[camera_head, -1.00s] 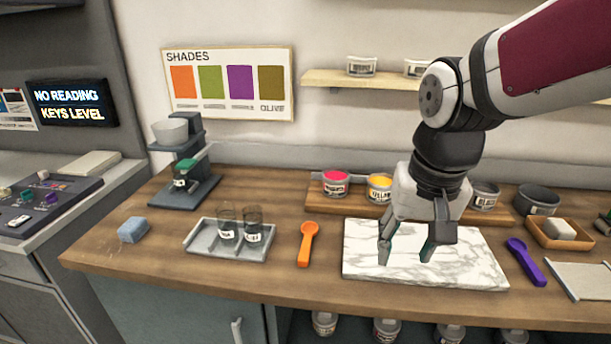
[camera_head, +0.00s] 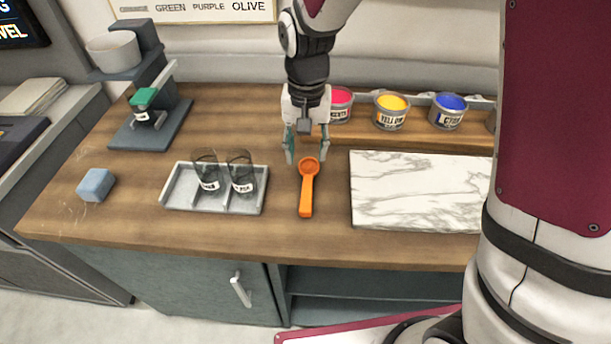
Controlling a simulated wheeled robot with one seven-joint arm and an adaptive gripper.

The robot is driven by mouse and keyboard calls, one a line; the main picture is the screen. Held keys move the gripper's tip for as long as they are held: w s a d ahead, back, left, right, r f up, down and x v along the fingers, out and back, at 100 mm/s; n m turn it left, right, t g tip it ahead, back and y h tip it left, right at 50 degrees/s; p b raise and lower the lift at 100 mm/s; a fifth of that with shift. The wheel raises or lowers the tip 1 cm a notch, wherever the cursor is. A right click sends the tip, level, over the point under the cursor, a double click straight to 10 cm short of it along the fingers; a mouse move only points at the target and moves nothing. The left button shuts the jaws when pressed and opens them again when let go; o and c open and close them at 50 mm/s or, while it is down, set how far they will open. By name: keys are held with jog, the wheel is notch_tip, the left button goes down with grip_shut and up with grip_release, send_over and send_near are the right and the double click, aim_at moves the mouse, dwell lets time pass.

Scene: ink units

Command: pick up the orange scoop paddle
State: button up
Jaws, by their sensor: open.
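The orange scoop paddle (camera_head: 306,196) lies on the wooden counter, its round bowl toward the back and its handle toward the front edge. It lies between the grey tray and the marble slab. My gripper (camera_head: 307,158) points down with its fingers apart, one on each side of the paddle's bowl end as seen from here. It is open and empty. I cannot tell how high the fingertips are above the counter.
The grey tray (camera_head: 180,201) with two dark glasses stands to the left, and the marble slab (camera_head: 420,208) to the right. Ink tins, including a yellow one (camera_head: 389,113), stand on a wooden riser behind. A blue sponge (camera_head: 95,185) lies at far left.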

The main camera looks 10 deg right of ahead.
send_over(308, 182)
jog(key=f, duration=0.4)
jog(key=shift+w+a+f, duration=0.1)
jog(key=shift+w+a, duration=0.05)
jog(key=shift+w, duration=0.05)
jog(key=shift+s+f+p, duration=0.2)
jog(key=shift+f+p, duration=0.15)
jog(key=shift+f, duration=2.25)
grip_shut()
